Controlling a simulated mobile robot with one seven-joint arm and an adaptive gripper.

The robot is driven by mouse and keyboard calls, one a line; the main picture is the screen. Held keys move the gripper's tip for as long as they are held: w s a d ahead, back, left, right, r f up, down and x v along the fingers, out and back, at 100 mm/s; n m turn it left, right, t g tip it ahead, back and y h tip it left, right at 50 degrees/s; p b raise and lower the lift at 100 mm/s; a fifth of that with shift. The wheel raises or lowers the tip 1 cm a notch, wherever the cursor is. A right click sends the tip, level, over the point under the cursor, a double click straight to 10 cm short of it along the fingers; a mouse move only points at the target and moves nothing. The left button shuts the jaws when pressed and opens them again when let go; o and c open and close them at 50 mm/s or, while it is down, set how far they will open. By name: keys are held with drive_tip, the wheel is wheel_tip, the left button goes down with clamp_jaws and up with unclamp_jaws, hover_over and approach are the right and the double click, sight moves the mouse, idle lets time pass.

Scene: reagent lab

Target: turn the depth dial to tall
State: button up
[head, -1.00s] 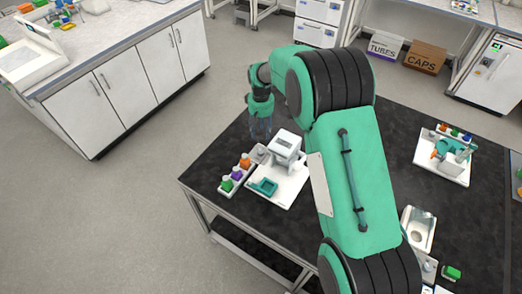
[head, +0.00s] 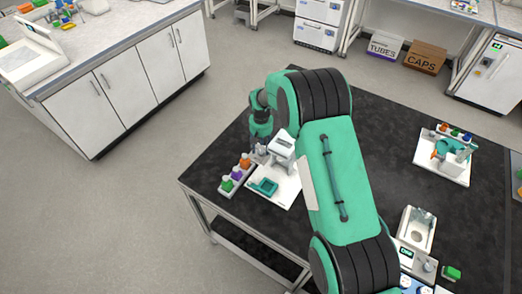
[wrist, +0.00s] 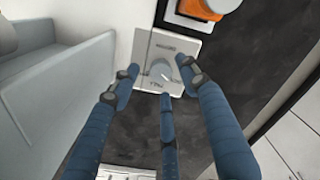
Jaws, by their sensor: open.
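The depth dial (wrist: 161,70) is a round grey knob on a light square plate (wrist: 144,50) with small printed labels. The lettering is too small to read surely, and a pale pointer mark on the knob points toward the lower right of the wrist view. My gripper (wrist: 158,78) has blue fingers, open and spread around the dial. I cannot tell whether any finger touches it. In the head view my gripper (head: 261,144) is low beside the white device (head: 283,146), at its back left; the dial is not clear there.
A rack with orange, purple and green-capped bottles (head: 237,172) stands close to the gripper. A teal tray (head: 263,187) sits at the device's front. The wrist view shows the device's grey body (wrist: 50,95) at left.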

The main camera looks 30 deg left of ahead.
sight(261, 152)
drive_tip(key=shift+f, duration=1.2)
drive_tip(key=shift+c, duration=0.3)
drive_tip(key=c, duration=1.1)
